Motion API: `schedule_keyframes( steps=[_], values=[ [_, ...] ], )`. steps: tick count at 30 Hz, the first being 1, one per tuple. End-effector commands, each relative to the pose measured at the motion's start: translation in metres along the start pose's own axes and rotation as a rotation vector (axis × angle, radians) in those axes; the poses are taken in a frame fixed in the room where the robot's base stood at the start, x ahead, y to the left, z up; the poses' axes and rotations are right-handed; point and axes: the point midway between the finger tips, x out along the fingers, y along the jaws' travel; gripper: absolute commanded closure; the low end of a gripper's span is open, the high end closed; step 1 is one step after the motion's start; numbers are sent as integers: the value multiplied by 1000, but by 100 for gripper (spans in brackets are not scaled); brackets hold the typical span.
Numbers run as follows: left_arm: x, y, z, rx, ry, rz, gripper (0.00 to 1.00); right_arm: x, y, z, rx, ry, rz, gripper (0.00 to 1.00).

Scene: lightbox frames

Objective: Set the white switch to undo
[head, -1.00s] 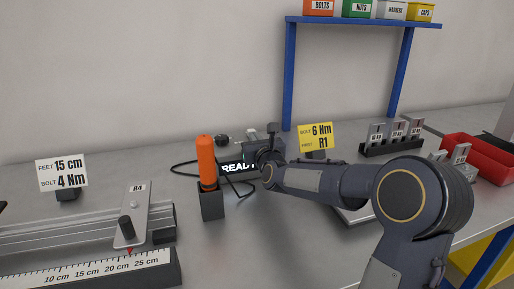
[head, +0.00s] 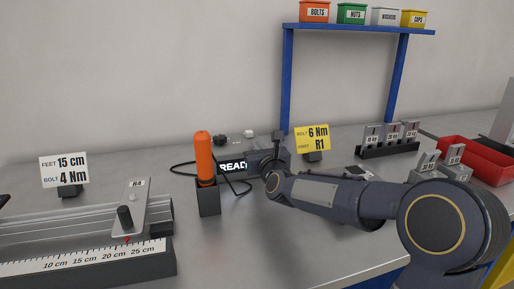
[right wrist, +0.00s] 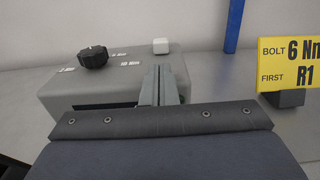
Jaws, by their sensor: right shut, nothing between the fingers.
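The white switch (head: 249,134) is a small white block on top of a grey control box (head: 205,152) whose display reads READY. In the right wrist view the white switch (right wrist: 161,46) stands near the box's back right edge, with small, unreadable lettering to its left. My right gripper (head: 278,137) is at the right end of the box. In the right wrist view its fingers (right wrist: 162,72) are shut and empty, in front of the switch in the picture; I see no contact. They hide part of the box top. My left gripper is not in view.
A black knob (right wrist: 93,57) is on the box, left of the switch. An orange-handled tool (head: 205,158) stands in a dark holder in front of the box. A yellow sign (head: 312,138) stands to the right. A cable lies left of the box.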

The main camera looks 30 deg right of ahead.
Motion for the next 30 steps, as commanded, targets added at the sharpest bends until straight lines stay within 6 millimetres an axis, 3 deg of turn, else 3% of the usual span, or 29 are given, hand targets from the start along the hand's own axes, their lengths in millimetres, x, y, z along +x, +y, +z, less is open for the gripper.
schedule_keyframes(
  steps=[12,30],
  values=[
    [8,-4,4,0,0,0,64,-66,0,0,0,-1,0,100],
    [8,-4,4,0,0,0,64,-74,0,-1,0,2,0,100]
  ],
)
